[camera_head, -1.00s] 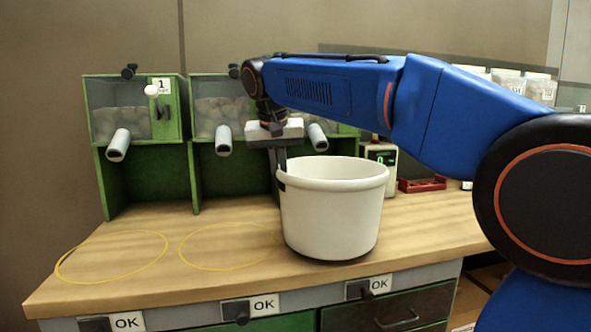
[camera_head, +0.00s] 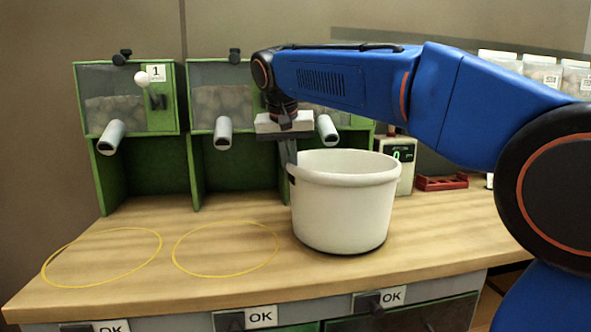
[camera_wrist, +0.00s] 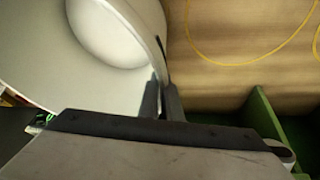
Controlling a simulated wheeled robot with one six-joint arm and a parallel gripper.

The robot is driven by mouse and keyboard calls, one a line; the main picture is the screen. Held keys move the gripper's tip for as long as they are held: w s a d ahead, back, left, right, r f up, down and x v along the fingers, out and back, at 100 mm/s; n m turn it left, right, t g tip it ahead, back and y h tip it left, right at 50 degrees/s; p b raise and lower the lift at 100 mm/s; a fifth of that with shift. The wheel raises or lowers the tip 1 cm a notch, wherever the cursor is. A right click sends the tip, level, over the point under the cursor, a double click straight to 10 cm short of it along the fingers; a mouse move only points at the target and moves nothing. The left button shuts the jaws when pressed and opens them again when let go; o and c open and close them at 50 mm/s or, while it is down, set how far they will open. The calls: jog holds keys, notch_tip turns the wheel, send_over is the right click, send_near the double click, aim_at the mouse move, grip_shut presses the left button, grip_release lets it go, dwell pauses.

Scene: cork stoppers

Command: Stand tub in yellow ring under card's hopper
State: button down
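The white tub (camera_head: 343,215) stands upright at the right of the wooden bench, at or just above its surface. My gripper (camera_head: 290,165) is shut on the left side of its rim; the wrist view shows the fingers (camera_wrist: 161,100) on either side of the tub's wall (camera_wrist: 45,75). The tub looks empty inside. A card (camera_head: 156,73) marked 1 is on the left green hopper (camera_head: 160,115). The left yellow ring (camera_head: 161,241) lies in front of that hopper, and a second yellow ring (camera_head: 277,243) lies between it and the tub. Both rings are empty.
Grey spouts jut from the hoppers, the left one (camera_head: 111,137) and middle one (camera_head: 222,133) above the bench. A scale (camera_head: 403,153) and a red tray (camera_head: 441,183) stand behind the tub at right. Drawers with OK labels (camera_head: 261,317) line the front edge.

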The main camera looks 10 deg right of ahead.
jog(key=shift+f, duration=0.4)
jog(key=c, duration=2)
grip_release()
jog(key=v, duration=1.2)
